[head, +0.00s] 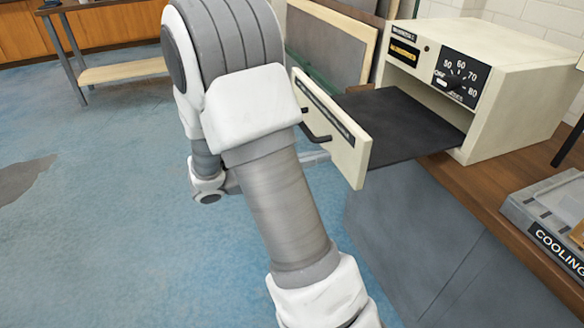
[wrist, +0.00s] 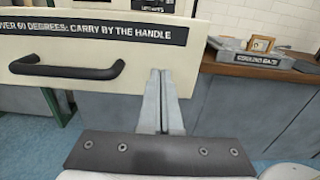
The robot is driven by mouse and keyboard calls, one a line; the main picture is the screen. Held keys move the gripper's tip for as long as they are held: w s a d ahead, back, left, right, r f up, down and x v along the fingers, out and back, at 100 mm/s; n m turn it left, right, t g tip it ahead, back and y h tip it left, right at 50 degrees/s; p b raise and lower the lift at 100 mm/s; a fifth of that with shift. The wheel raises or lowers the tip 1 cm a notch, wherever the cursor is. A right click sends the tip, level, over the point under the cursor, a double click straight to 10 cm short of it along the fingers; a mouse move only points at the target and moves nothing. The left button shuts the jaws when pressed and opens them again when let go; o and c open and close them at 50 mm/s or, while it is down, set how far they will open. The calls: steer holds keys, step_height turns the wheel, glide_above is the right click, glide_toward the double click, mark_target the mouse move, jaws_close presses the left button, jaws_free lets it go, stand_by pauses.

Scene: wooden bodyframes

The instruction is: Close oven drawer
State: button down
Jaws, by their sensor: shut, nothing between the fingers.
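The oven (head: 510,60) is a cream box with a dial, on a wooden-topped counter. Its drawer is pulled well out, with a dark tray surface (head: 405,125) behind a cream front panel (head: 338,135). The panel carries a black handle (head: 316,133), which also shows in the wrist view (wrist: 70,70). My gripper (wrist: 160,75) is shut and empty. In the wrist view its fingertips are in front of the panel's lower right part, right of the handle; whether they touch it I cannot tell. In the head view my arm hides part of the gripper.
A grey tray labelled "COOLING" (head: 555,215) sits on the counter (head: 510,215) right of the oven; it also shows in the wrist view (wrist: 250,55). Framed boards (head: 330,45) lean behind the drawer. Blue floor (head: 100,200) at left is open.

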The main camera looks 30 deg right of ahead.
mark_target(344, 151)
steer(key=shift+b+x, duration=0.35)
steer(key=shift+x, duration=1.3)
steer(key=shift+d, duration=0.1)
steer(key=shift+s+d, duration=0.1)
steer(key=shift+d, duration=0.15)
steer(key=p+x, duration=0.3)
steer(key=x, duration=2.5)
steer(key=shift+d, duration=0.2)
steer(key=shift+d+r, duration=0.2)
steer(key=shift+d, duration=0.05)
steer(key=shift+r, duration=0.1)
steer(key=shift+w+a+p, duration=0.25)
steer(key=shift+a+p, duration=0.15)
steer(key=shift+p, duration=0.05)
steer(key=p+v, duration=0.1)
steer(key=v, duration=0.3)
steer(key=p+v, duration=0.1)
steer(key=v, duration=0.4)
steer(key=p+v, duration=0.1)
steer(key=v, duration=0.3)
steer(key=shift+a+f, duration=0.25)
steer(key=shift+a, duration=0.1)
